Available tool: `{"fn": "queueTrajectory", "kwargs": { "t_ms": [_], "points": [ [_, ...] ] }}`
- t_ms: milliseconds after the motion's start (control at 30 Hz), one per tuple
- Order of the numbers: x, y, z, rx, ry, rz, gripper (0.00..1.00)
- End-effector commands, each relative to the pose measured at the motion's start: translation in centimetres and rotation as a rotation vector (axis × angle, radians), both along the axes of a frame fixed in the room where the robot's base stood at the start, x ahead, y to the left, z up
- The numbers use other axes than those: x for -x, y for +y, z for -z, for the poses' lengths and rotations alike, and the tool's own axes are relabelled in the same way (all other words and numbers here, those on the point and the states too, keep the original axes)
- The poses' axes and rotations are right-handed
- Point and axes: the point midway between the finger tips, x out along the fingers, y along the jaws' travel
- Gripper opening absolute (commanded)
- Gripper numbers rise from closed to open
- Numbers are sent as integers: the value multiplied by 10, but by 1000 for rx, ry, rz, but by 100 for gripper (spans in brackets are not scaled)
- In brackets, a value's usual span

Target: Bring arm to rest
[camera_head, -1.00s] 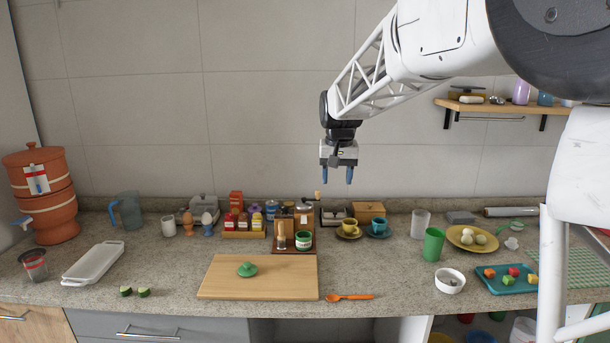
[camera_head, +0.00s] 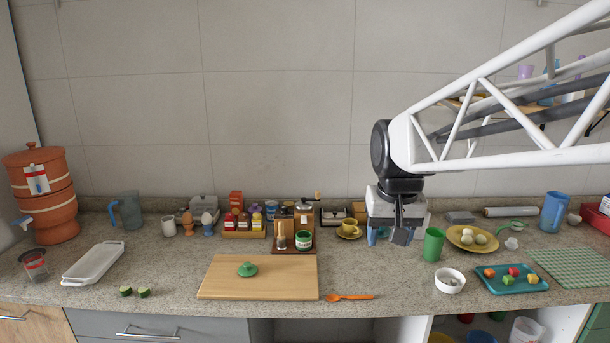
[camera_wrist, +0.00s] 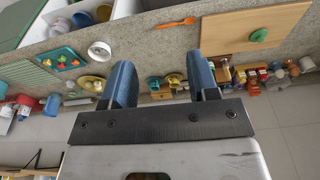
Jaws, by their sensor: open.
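My gripper (camera_head: 387,236) hangs from the arm above the back right part of the counter, to the left of a green cup (camera_head: 433,244). In the wrist view my gripper (camera_wrist: 162,85) shows two blue fingers spread apart with nothing between them. The gripper is open and empty. In the head view it covers the spot where a teal cup stood. The white lattice arm (camera_head: 500,110) reaches in from the right side.
A wooden board (camera_head: 258,285) with a green lid (camera_head: 247,269) lies at the counter's front middle. A yellow plate (camera_head: 472,238), white bowl (camera_head: 450,281) and teal tray (camera_head: 510,285) are to the right.

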Motion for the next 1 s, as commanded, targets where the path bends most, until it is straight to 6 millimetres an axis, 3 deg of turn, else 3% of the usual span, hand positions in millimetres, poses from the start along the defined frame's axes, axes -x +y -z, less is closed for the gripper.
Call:
{"fn": "queueTrajectory", "kwargs": {
  "t_ms": [100, 600, 800, 1000],
  "points": [
    [33, -6, 9, 1, -9, 0, 54],
    [157, -24, 64, 10, -45, -2, 54],
    [187, -28, 84, 13, -54, -3, 54],
    [198, -28, 91, 13, -57, -4, 54]
  ]
}}
